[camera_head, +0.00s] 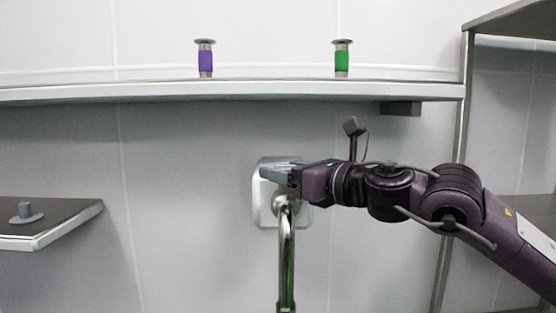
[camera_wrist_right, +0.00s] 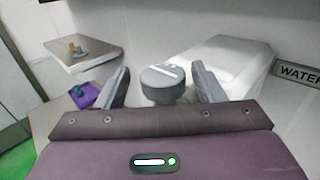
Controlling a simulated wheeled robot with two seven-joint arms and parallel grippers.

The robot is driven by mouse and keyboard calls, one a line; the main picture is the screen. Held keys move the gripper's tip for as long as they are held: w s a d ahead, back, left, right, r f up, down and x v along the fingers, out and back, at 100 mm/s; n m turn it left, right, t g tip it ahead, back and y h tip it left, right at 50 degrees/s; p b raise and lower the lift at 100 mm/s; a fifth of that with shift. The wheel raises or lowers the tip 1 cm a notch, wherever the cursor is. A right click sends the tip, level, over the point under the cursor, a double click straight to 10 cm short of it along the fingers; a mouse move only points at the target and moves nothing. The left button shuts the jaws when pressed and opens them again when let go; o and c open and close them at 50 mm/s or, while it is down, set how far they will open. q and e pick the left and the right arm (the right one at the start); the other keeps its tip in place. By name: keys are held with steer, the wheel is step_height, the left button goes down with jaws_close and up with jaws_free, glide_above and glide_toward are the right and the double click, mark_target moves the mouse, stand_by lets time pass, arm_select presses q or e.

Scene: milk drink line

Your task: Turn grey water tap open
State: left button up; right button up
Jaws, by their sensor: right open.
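The grey water tap knob (camera_wrist_right: 163,86) is a round grey cap with a light bar mark on top. In the right wrist view it sits between the two fingers of my right gripper (camera_wrist_right: 162,76), with visible gaps on both sides. In the head view my right gripper (camera_head: 275,173) reaches in from the right in front of the tap's pale wall housing (camera_head: 264,212), and it hides the knob there. A shiny curved metal spout (camera_head: 287,250) hangs below. My right gripper is open. My left gripper is not in view.
A long wall shelf (camera_head: 130,92) runs above, holding a purple-banded (camera_head: 205,62) and a green-banded (camera_head: 342,62) metal piece. A small shelf (camera_head: 70,212) with a grey round piece (camera_head: 25,213) is at left. A WATER sign (camera_wrist_right: 298,74) is at right in the wrist view.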

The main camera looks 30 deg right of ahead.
steer(key=shift+p+x, duration=0.3)
steer(key=shift+x, duration=0.9)
steer(key=shift+w+d+f, duration=0.1)
steer(key=shift+w+d, duration=0.05)
steer(key=shift+w, duration=0.15)
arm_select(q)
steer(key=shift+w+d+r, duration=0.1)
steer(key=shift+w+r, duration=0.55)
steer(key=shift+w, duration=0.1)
arm_select(e)
steer(key=shift+s, duration=0.1)
steer(key=c, duration=1)
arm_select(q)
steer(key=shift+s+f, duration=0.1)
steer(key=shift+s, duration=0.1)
arm_select(e)
steer(key=shift+o, duration=0.2)
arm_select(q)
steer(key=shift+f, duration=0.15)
